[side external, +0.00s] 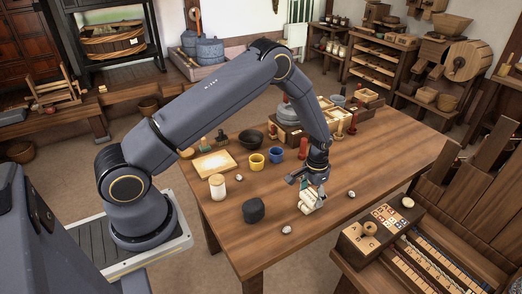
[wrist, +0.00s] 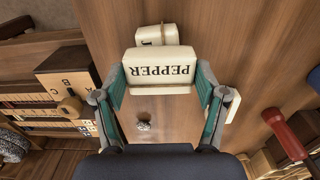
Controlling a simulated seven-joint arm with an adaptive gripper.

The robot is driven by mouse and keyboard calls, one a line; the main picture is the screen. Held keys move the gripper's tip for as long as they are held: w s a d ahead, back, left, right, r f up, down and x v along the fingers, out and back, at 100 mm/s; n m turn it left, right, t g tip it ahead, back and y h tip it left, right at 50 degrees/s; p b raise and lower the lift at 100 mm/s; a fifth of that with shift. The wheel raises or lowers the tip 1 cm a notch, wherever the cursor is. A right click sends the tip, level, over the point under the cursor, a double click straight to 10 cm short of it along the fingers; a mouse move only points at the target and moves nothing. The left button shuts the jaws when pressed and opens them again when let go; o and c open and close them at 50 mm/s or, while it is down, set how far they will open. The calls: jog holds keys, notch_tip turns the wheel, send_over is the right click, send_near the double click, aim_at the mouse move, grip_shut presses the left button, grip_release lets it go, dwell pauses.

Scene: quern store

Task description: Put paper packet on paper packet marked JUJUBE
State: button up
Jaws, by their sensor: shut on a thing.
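My gripper (side external: 311,188) is shut on a cream paper packet marked PEPPER (wrist: 160,69), its lettering upside down in the wrist view. The teal finger pads (wrist: 161,90) press on its two sides. Another cream packet (wrist: 157,35), tied with string, shows just beyond it in the wrist view; its marking is mostly hidden, so I cannot read it as JUJUBE. In the side view the pale packets (side external: 308,204) are bunched under my gripper near the table's front. I cannot tell whether the two packets touch.
The wooden table (side external: 372,163) has small pebbles (side external: 286,230) near the packets.

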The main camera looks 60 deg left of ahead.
jog(key=o, duration=1)
jog(key=shift+o, duration=0.2)
notch_tip(320, 180, up, 12)
notch_tip(320, 180, up, 10)
jog(key=t, duration=0.1)
send_over(311, 195)
jog(key=s, duration=0.3)
jog(key=s+r+t, duration=0.2)
jog(key=s+r, duration=0.4)
jog(key=r, duration=0.3)
jog(key=s+r+t, duration=0.1)
jog(key=s+r, duration=0.1)
jog(key=s, duration=0.7)
jog(key=s+d+r+t, duration=0.1)
jog(key=s+r, duration=0.2)
jog(key=s, duration=0.6)
jog(key=shift+d+r+t, duration=0.15)
jog(key=shift+d+t, duration=0.1)
jog(key=shift+t, duration=0.05)
